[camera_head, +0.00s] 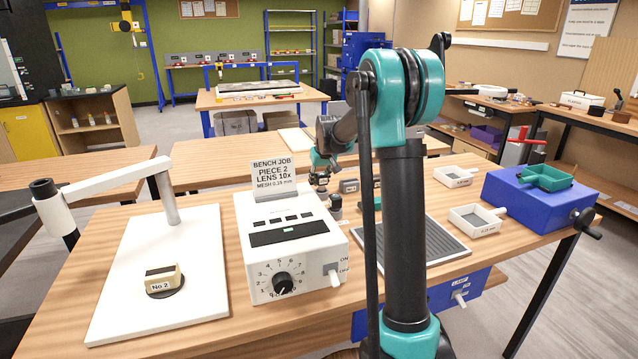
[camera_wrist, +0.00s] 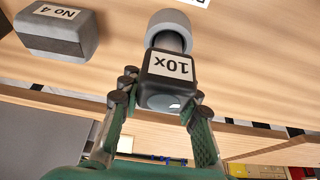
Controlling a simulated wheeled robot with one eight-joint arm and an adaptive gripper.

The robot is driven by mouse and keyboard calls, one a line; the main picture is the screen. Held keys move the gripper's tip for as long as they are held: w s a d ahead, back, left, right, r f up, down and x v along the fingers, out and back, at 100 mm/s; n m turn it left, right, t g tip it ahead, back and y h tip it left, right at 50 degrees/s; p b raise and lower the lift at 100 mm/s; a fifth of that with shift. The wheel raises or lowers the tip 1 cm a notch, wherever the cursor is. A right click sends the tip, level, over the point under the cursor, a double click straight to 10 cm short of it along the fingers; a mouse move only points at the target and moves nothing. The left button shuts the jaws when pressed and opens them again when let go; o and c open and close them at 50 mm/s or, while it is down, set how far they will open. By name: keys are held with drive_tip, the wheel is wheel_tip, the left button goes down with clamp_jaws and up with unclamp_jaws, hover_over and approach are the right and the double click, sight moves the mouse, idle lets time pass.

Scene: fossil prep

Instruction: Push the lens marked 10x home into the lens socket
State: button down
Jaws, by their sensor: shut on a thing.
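The lens marked 10x (camera_wrist: 172,66) shows in the wrist view as a dark block with a white label. My gripper (camera_wrist: 158,92) is shut on it, one finger at each side. A dark barrel runs from the block to a pale grey round piece (camera_wrist: 170,18); I cannot tell whether that belongs to the lens or holds it. In the head view my gripper (camera_head: 319,184) is low over the bench, behind the white control box, and the lens is too small to make out. I cannot identify the lens socket with certainty.
The white control box (camera_head: 290,245) carries a job card (camera_head: 274,178) reading piece 2, lens 10x. A white stand (camera_head: 165,275) with a No 2 piece is at left. A No 4 block (camera_wrist: 58,30) is beside the lens. Sieves (camera_head: 474,219) and a blue box (camera_head: 525,205) are right.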

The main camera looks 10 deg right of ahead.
drive_tip(key=shift+r, duration=2.55)
drive_tip(key=shift+r, duration=2.5)
